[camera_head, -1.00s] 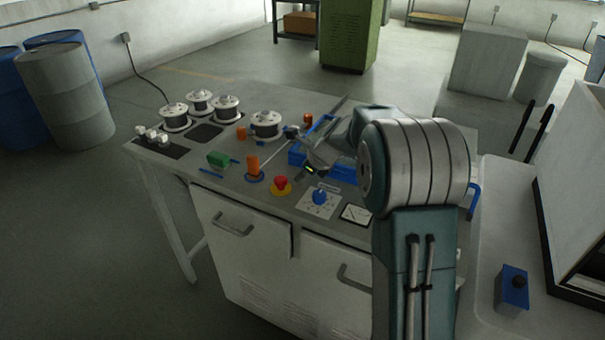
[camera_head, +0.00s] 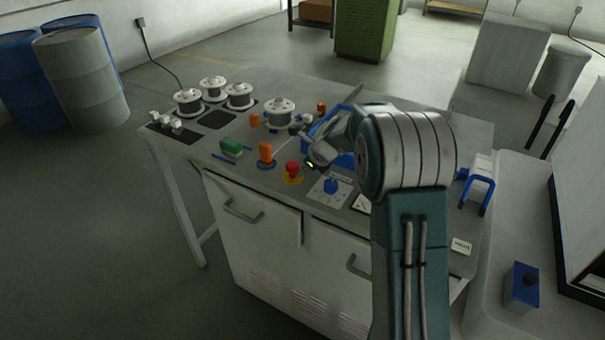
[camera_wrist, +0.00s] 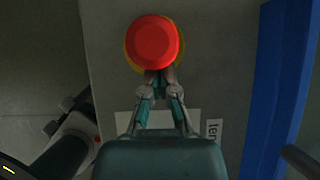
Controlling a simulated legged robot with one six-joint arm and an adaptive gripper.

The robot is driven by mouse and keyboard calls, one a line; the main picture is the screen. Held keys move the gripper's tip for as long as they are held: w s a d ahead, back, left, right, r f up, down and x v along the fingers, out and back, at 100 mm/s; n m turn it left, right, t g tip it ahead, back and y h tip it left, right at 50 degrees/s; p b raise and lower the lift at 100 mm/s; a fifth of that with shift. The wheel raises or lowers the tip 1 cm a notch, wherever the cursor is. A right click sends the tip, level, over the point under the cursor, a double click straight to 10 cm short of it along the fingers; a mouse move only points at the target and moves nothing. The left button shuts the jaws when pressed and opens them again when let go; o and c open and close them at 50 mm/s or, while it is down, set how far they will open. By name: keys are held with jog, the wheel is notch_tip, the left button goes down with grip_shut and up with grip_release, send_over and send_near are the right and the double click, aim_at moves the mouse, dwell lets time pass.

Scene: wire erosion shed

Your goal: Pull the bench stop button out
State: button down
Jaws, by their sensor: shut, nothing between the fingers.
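The bench stop button is a red round knob (camera_head: 292,168) on a yellow base, near the front edge of the grey bench. It fills the upper middle of the wrist view (camera_wrist: 152,42), with a yellow rim showing behind it. I cannot tell whether it is in or out. My gripper (camera_head: 307,163) is just right of the button in the head view, at the end of my bent arm. In the wrist view my gripper (camera_wrist: 160,78) has its fingertips together at the button's lower rim. It is empty; I cannot tell whether it touches the button.
A blue knob on a white plate (camera_head: 331,186) is right of the button. An orange cylinder (camera_head: 265,153) and a green block (camera_head: 231,146) stand to its left. White spools (camera_head: 281,110) are behind. A blue bar (camera_wrist: 276,85) runs along the wrist view's right side.

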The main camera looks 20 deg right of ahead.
jog(key=shift+w+r, duration=0.25)
jog(key=shift+r, duration=0.7)
jog(key=d+v, duration=0.1)
jog(key=v, duration=0.8)
jog(key=shift+s+f, duration=0.4)
jog(key=shift+f, duration=0.05)
jog(key=shift+a, duration=0.2)
